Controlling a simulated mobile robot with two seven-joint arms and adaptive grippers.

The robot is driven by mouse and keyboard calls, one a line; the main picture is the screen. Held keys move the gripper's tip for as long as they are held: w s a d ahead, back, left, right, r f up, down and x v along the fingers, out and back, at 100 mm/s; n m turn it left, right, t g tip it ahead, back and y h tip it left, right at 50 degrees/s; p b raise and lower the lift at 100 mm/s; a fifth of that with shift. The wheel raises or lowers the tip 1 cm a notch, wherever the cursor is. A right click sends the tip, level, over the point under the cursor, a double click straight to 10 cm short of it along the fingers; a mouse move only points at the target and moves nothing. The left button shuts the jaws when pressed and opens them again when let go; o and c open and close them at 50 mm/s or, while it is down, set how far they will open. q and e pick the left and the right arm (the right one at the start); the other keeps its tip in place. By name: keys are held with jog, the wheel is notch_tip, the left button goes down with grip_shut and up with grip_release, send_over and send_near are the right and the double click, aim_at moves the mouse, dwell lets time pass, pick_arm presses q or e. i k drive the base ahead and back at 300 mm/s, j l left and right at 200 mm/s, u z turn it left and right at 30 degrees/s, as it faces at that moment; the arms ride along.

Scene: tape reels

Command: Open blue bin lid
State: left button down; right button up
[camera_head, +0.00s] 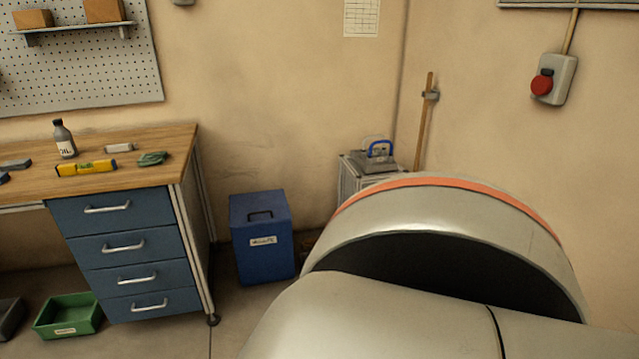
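The blue bin (264,258) stands on the floor against the back wall, just right of the workbench. Its lid (258,206) looks closed and carries a dark handle (260,216). A white label is on the front of the bin. Neither of my grippers shows in the head view. A large pale arm link of mine with an orange band fills the lower right and hides the floor there.
A wooden-topped workbench (120,178) with blue drawers stands left of the bin. A green crate (68,316) lies on the floor at lower left. A small cabinet (347,182) with a blue-handled device (376,155) stands right of the bin. Floor before the bin looks clear.

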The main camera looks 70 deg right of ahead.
aim_at(249, 210)
jog(key=l+z, duration=0.1)
jog(key=z, duration=1.7)
jog(key=i+l+u, duration=0.15)
jog(key=i+l, duration=0.25)
jog(key=i, duration=0.3)
jog(key=i+l+u, duration=0.1)
jog(key=i+l, duration=0.35)
jog(key=i, duration=0.2)
jog(key=i+l+u, duration=0.15)
jog(key=i+l, duration=0.35)
jog(key=i, duration=0.15)
